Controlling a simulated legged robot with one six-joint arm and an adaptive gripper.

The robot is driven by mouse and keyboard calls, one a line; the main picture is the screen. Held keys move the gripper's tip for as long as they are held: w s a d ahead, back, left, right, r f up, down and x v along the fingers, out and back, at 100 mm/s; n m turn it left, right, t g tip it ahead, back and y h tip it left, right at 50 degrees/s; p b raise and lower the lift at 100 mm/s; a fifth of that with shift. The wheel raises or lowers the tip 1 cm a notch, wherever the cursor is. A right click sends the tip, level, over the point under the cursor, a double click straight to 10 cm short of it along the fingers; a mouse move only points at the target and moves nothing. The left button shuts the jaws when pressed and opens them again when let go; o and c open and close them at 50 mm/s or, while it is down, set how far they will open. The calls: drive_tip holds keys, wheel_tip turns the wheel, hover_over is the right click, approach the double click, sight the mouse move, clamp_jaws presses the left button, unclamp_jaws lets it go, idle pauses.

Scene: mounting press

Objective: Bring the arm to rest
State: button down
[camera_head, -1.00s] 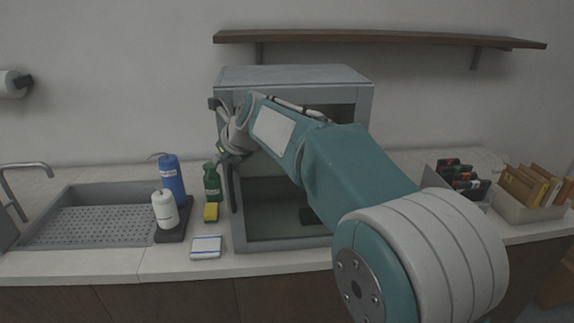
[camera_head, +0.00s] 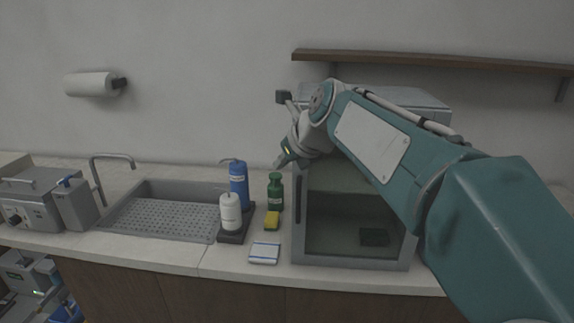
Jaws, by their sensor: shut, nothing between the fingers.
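My arm reaches in from the lower right of the head view. My gripper (camera_head: 282,162) is at its far end, raised in front of the wall, by the upper left corner of the grey cabinet-like press (camera_head: 299,256). It is small and partly hidden by my wrist, and it is shut with nothing in it. It hangs above the green bottle (camera_head: 275,192), apart from it. My forearm hides much of the top and right of the press. A dark block (camera_head: 374,237) shows inside the press.
A blue bottle (camera_head: 239,182) and a white bottle (camera_head: 231,213) stand on a dark tray beside the sink (camera_head: 160,218). A yellow sponge (camera_head: 271,221) and a folded cloth (camera_head: 264,253) lie in front. A shelf (camera_head: 440,61) runs above; a paper roll (camera_head: 90,84) hangs left.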

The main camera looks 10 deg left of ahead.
drive_tip(key=s+d+f+n+h, duration=0.2)
drive_tip(key=s+d+n, duration=0.4)
drive_tip(key=d, duration=0.1)
drive_tip(key=s+d+f+n+h, duration=0.1)
drive_tip(key=s+d+f+n, duration=0.2)
drive_tip(key=s+d+n, duration=0.35)
drive_tip(key=s+d+f+n+h, duration=0.1)
drive_tip(key=s+d+f+n, duration=0.3)
drive_tip(key=s+n, duration=0.3)
drive_tip(key=s+d+f+n+g+h, duration=0.1)
drive_tip(key=s+d+f+n+h, duration=0.1)
drive_tip(key=s+d+f+n, duration=0.3)
drive_tip(key=shift+s+d+f+n, duration=0.2)
drive_tip(key=shift+s+f+n, duration=0.9)
drive_tip(key=shift+s+n, duration=0.35)
